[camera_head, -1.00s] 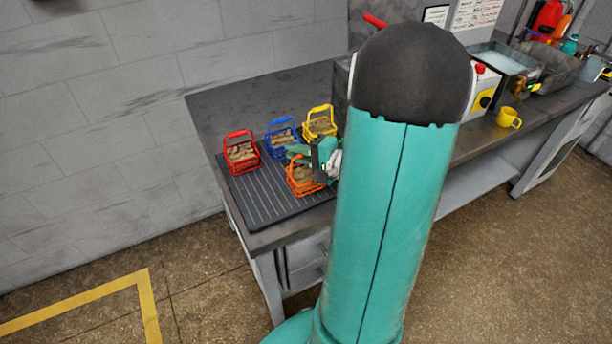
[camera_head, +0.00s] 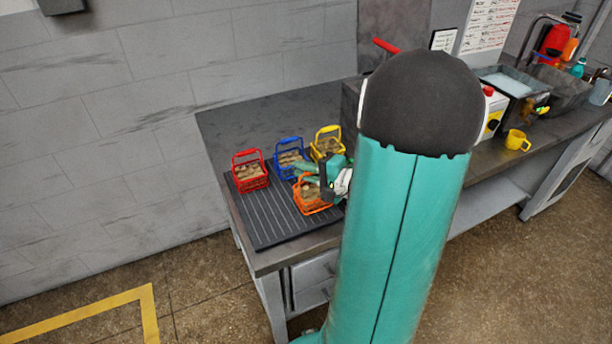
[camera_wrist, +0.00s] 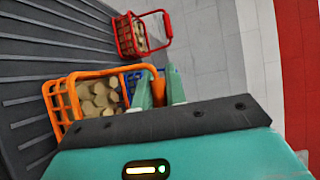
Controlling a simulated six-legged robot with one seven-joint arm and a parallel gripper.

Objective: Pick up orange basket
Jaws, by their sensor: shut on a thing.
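The orange basket (camera_head: 312,206), filled with tan lumps, is at the front right of the dark ribbed mat in the head view. In the wrist view the orange basket (camera_wrist: 62,101) is at left, and its handle reaches to my fingers. My gripper (camera_wrist: 160,88) is shut on that handle; in the head view my gripper (camera_head: 328,174) is at the basket's upper right, partly hidden by my arm. Whether the basket's bottom touches the mat cannot be told.
A red basket (camera_head: 250,178), a blue basket (camera_head: 289,158) and a yellow basket (camera_head: 327,147) stand close by. The blue one is just behind the orange one. The ribbed mat (camera_head: 277,226) has bare room in front. A yellow mug (camera_head: 516,140) stands farther right on the bench.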

